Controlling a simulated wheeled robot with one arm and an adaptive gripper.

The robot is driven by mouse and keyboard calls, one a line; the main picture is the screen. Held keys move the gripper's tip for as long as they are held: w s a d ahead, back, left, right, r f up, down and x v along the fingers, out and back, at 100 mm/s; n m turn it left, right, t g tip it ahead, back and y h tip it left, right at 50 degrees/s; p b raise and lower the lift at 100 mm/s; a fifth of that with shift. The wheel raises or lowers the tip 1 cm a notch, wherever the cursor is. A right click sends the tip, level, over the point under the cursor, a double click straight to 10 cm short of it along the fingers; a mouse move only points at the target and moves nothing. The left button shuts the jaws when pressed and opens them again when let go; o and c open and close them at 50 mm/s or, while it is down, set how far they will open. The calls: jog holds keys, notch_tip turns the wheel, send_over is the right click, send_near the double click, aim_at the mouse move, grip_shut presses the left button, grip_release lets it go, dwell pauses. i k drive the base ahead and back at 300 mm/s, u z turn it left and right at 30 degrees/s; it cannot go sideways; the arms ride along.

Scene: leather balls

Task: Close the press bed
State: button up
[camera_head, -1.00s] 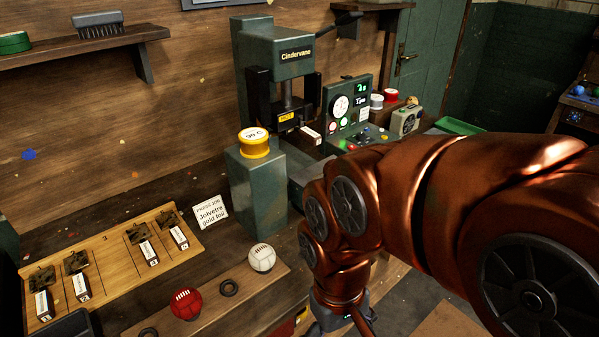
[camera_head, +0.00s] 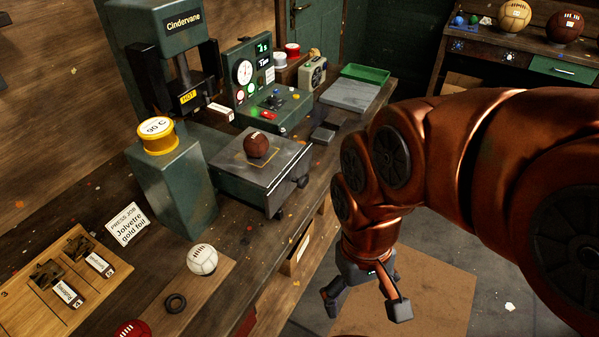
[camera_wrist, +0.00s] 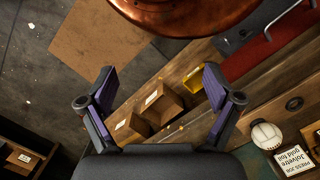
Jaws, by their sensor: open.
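The press (camera_head: 165,50), green and labelled Cindervane with a yellow HOT tag, stands against the wall at the upper left of the head view. Its bed (camera_head: 262,165), a grey plate on a green block, sits out in front of the press. A dark brown ball (camera_head: 256,145) rests on the bed inside a yellow outline. A dark handle (camera_head: 290,196) runs along the bed's front right edge. My gripper (camera_head: 364,306) hangs to the lower right of the bed, apart from it, over the floor. It also shows in the wrist view (camera_wrist: 160,100), with its fingers spread and nothing between them.
A control panel (camera_head: 260,85) with gauge and buttons stands behind the bed. A yellow-topped dial reading 90 C (camera_head: 157,137) sits on a green pillar left of it. Floor is clear around my gripper.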

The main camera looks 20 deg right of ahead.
aim_at(265, 182)
jog(key=z, duration=1.2)
jog(key=k, duration=0.95)
jog(key=u, duration=1.55)
